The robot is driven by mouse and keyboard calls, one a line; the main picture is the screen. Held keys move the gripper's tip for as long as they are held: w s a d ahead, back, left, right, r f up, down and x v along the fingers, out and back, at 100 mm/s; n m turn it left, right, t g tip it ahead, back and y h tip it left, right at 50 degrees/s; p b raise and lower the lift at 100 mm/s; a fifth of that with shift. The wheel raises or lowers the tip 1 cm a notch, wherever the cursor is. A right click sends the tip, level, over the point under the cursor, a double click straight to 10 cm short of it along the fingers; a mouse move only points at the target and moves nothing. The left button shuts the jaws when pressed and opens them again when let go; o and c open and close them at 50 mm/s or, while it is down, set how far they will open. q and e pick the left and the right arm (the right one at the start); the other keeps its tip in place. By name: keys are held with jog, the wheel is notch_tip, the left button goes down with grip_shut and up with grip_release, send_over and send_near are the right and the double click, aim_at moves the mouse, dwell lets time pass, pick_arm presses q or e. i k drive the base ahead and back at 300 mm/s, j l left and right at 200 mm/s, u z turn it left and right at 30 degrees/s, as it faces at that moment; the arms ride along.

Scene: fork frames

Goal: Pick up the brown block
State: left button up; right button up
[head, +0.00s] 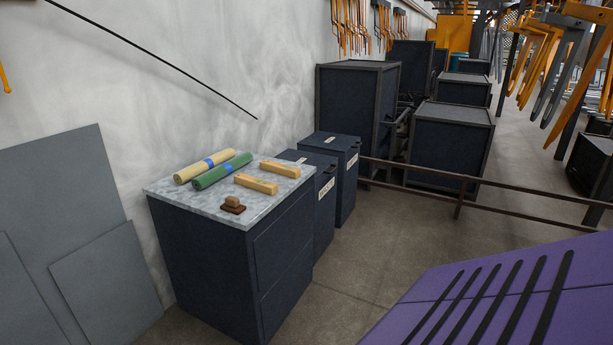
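A small brown block (232,201) is near the front edge of the marble-patterned top (213,220) of a dark cabinet. It appears to rest on a flat, darker reddish-brown piece (233,209); I cannot tell whether the two are joined. Two longer light-tan blocks lie behind it to the right, one nearer (256,184) and one farther (281,169). Neither of my grippers is in view.
A yellowish roll (191,174) and a green roll (215,175), each with a blue band, lie at the cabinet top's back. Dark bins (346,180) stand beyond. A brown rail (431,192) crosses the floor. A purple slotted surface (440,300) fills the lower right.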

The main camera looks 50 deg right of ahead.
aim_at(232, 204)
jog(key=z, duration=1.4)
